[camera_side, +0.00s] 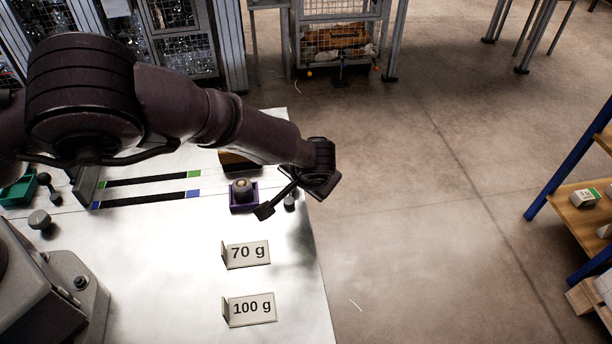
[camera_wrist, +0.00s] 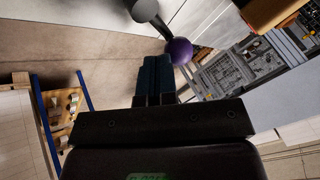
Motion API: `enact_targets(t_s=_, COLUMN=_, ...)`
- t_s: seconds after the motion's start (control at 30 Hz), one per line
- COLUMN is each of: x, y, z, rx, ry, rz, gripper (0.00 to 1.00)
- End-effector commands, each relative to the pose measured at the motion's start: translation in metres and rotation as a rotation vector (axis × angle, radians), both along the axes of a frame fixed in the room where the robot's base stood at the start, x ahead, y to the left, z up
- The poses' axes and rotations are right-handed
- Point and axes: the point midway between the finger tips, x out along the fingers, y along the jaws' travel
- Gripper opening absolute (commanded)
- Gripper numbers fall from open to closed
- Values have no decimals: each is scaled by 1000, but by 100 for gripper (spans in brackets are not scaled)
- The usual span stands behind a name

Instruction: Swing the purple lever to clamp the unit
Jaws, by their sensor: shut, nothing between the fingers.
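The purple ball (camera_wrist: 179,51) of the lever shows in the wrist view, at the end of a dark rod (camera_wrist: 160,25). My gripper (camera_wrist: 157,60) is shut and empty. Its dark blue fingertips appear just left of the ball; I cannot tell whether they touch it. In the side view, a purple holder (camera_side: 244,207) on the white table carries a rounded grey-brown unit (camera_side: 241,187). My wrist is to the right of the holder, near the table's right edge. The lever cannot be made out clearly in the side view.
Signs reading 70 g (camera_side: 246,254) and 100 g (camera_side: 250,309) stand on the table (camera_side: 165,280) in front. A brown box (camera_side: 238,161) is behind the holder. A teal bin (camera_side: 17,190) is at the left. Open floor lies right of the table, before a shelf (camera_side: 585,215).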

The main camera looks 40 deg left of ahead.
Motion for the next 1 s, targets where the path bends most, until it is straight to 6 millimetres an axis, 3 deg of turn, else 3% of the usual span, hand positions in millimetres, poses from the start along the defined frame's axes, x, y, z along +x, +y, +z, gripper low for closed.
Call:
enact_targets(t_s=0.27, x=2, y=6, z=-1, rx=2, ry=0, rz=119, gripper=0)
enact_targets(t_s=1.0, x=-1, y=28, z=-1, rx=3, ry=1, rz=697, gripper=0)
